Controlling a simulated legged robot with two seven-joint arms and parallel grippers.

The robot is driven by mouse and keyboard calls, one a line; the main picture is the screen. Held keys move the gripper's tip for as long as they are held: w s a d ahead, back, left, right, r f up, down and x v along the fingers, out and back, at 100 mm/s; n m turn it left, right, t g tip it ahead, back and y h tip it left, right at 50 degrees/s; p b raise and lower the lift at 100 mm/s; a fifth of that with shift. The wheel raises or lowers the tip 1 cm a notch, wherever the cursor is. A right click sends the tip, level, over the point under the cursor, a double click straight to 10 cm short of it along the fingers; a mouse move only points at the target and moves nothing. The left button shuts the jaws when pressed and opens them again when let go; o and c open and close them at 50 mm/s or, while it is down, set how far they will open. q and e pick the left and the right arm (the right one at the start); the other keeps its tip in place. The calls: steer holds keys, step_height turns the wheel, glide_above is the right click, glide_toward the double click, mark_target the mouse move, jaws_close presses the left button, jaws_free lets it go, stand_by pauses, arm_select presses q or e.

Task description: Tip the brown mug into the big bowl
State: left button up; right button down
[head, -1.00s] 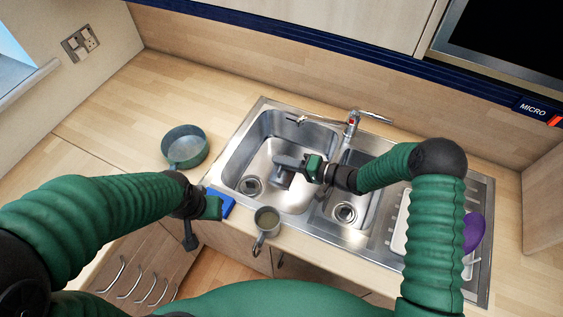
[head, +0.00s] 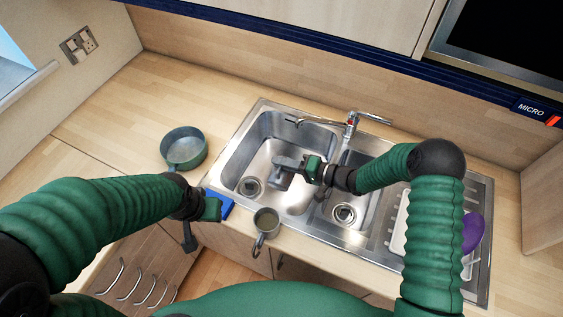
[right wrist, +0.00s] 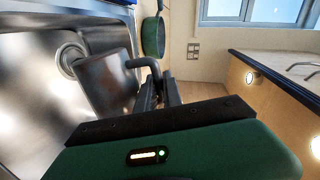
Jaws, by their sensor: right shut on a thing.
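The brown mug (head: 281,178) looks grey-brown and is over the sink's big left bowl (head: 246,155). My right gripper (head: 301,168) is shut on its handle. In the right wrist view the mug (right wrist: 104,84) lies tilted on its side, with the handle between the fingers (right wrist: 158,88). The bowl's drain shows beside the mug in both views. I cannot see into the mug or tell whether anything flows out. My left gripper (head: 190,236) hangs at the counter's front edge, left of the sink; its fingers are too unclear to read.
A second mug (head: 265,219) with tan contents stands at the counter's front edge. A blue item (head: 224,203) lies by my left gripper. A green-grey pan (head: 184,145) sits left of the sink. The tap (head: 352,120) stands behind; a rack with a purple item (head: 473,232) is right.

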steer(key=shift+w, duration=0.1)
steer(key=shift+w+d+f+m+g, duration=0.25)
steer(key=shift+w+m+g, duration=0.05)
steer(key=shift+w+m, duration=0.2)
steer(key=shift+w, duration=0.1)
stand_by(1.1)
steer(key=shift+w+d+r+m, duration=0.2)
steer(key=shift+w+m, duration=0.3)
steer(key=shift+m, duration=0.1)
steer(key=shift+w+d, duration=0.1)
steer(key=shift+w, duration=0.1)
stand_by(0.9)
steer(key=shift+w+d+r+m+g+y, duration=0.15)
steer(key=shift+w+m+g+y, duration=0.15)
steer(key=shift+w+m, duration=0.25)
steer(key=shift+s, duration=0.1)
